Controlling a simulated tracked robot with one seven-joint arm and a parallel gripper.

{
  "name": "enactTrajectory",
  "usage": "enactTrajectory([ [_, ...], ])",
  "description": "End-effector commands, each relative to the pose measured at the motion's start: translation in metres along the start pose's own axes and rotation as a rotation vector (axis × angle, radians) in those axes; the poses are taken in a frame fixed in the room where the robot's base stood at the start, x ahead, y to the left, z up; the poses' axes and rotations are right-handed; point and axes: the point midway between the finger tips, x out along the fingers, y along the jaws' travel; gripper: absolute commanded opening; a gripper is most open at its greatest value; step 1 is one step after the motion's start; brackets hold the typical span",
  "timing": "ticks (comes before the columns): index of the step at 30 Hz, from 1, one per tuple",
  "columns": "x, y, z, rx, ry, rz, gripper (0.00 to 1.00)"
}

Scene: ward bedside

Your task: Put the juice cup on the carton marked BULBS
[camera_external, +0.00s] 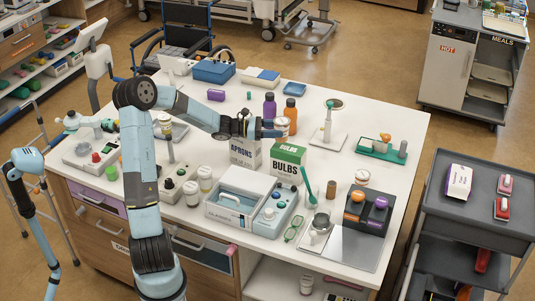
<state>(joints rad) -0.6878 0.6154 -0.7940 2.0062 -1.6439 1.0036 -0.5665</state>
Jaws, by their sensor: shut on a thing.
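The carton marked BULBS (287,170) stands upright on the white table, with a green top and a white lettered front. My gripper (277,129) reaches in from the left, above and slightly left of the carton's far side. It is shut on a small pale cup (282,122), which looks like the juice cup. The cup is upright. Its lower part is partly hidden by the fingers. The cup appears apart from the carton top, but the exact gap cannot be told from this view.
The APRONS carton (244,154) stands just left of the BULBS carton, under my wrist. Purple (269,106) and orange (290,110) bottles stand close behind the cup. A green toothbrush-like item (307,190) and a grey-blue device (274,213) are in front.

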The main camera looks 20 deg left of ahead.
Motion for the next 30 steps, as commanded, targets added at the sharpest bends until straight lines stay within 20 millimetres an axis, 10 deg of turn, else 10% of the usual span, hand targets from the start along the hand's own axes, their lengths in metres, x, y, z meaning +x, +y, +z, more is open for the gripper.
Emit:
enactTrajectory([
  [20,0.002,0.003,-0.037,-0.001,-0.001,0.0,0.24],
  [21,0.002,0.003,-0.037,-0.001,-0.001,0.0,0.63],
  [30,0.002,0.003,-0.037,-0.001,-0.001,0.0,0.87],
])
